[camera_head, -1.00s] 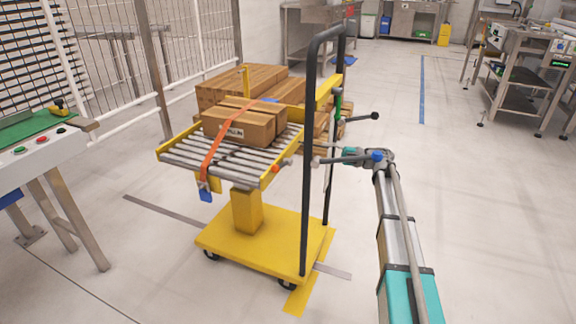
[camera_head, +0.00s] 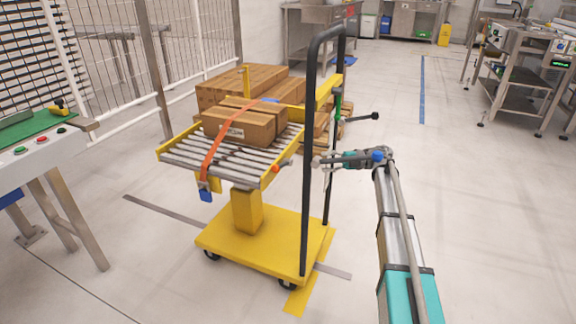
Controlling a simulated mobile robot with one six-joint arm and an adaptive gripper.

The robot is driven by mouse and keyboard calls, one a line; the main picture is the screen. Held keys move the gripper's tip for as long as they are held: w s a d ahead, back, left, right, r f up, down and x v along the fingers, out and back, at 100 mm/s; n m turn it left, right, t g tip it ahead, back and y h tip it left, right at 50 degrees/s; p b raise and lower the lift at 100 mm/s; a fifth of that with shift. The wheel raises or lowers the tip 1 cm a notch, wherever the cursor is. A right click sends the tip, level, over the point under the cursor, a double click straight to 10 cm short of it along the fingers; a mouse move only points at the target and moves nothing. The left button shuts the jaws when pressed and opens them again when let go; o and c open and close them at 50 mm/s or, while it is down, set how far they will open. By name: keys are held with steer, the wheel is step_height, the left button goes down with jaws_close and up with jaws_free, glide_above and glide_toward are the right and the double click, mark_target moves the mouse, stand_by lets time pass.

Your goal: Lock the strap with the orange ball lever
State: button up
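The orange strap (camera_head: 212,150) runs over the cardboard boxes (camera_head: 240,123) on the roller top (camera_head: 225,158) of the yellow trolley and hangs over its front left edge. A blue piece (camera_head: 206,195) hangs at its lower end. The small orange ball (camera_head: 276,169) of the lever sits at the right edge of the roller top. My gripper (camera_head: 322,161) is right of the ball, apart from it, beside the black handle frame. The frame's post stands between them in the picture. The fingers are small and partly hidden, so their opening is unclear.
The trolley's black handle frame (camera_head: 308,150) rises close to my gripper. A dark bar with a ball end (camera_head: 374,116) sticks out to the right above it. A green-topped table (camera_head: 32,130) stands at left.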

mark_target(285, 165)
steer(key=a, duration=0.4)
steer(key=s+a, duration=0.1)
steer(key=a, duration=0.3)
steer(key=s+a, duration=0.1)
steer(key=a, duration=0.3)
steer(key=shift+s+a, duration=0.15)
steer(key=shift+a, duration=0.25)
jaws_close()
